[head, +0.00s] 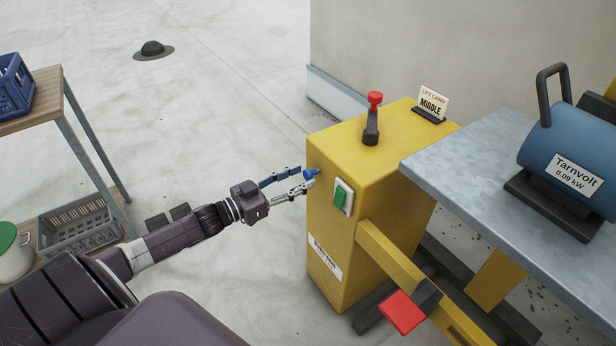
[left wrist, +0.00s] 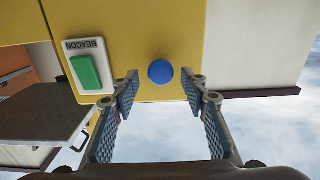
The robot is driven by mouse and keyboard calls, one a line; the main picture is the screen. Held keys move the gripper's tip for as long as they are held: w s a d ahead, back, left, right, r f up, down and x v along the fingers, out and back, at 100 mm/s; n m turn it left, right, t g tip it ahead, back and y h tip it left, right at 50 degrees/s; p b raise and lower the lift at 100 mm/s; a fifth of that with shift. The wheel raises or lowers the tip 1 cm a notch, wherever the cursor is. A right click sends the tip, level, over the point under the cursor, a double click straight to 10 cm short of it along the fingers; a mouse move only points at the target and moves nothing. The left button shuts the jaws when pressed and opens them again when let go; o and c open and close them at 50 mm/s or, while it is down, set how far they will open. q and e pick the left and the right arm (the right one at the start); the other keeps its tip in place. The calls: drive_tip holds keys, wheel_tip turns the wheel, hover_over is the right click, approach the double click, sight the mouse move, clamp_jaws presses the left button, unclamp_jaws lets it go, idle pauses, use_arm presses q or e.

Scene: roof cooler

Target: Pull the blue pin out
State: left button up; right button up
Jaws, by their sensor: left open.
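The blue pin (head: 310,174) sticks out of the side face of the yellow lift post (head: 335,245). In the left wrist view its round blue head (left wrist: 160,71) faces me, in front of the yellow face. My left gripper (head: 304,177) reaches to the pin from the left, its two fingers apart. In the left wrist view the open fingertips (left wrist: 160,84) lie one on each side of the pin head, with a gap on both sides. I cannot tell how far the tips reach along the pin. My right gripper is not in view.
A green switch (head: 341,198) on a white plate, marked BEACON in the left wrist view (left wrist: 87,72), is close beside the pin. A red-knobbed lever (head: 373,118) and a MIDDLE card (head: 432,104) top the post. A grey platform (head: 465,160) carries a blue motor (head: 562,140).

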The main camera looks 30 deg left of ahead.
sight(306, 176)
use_arm(q)
drive_tip(key=shift+x, duration=1.6)
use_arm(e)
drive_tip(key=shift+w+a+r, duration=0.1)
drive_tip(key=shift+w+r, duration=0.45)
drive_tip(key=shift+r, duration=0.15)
use_arm(q)
clamp_jaws()
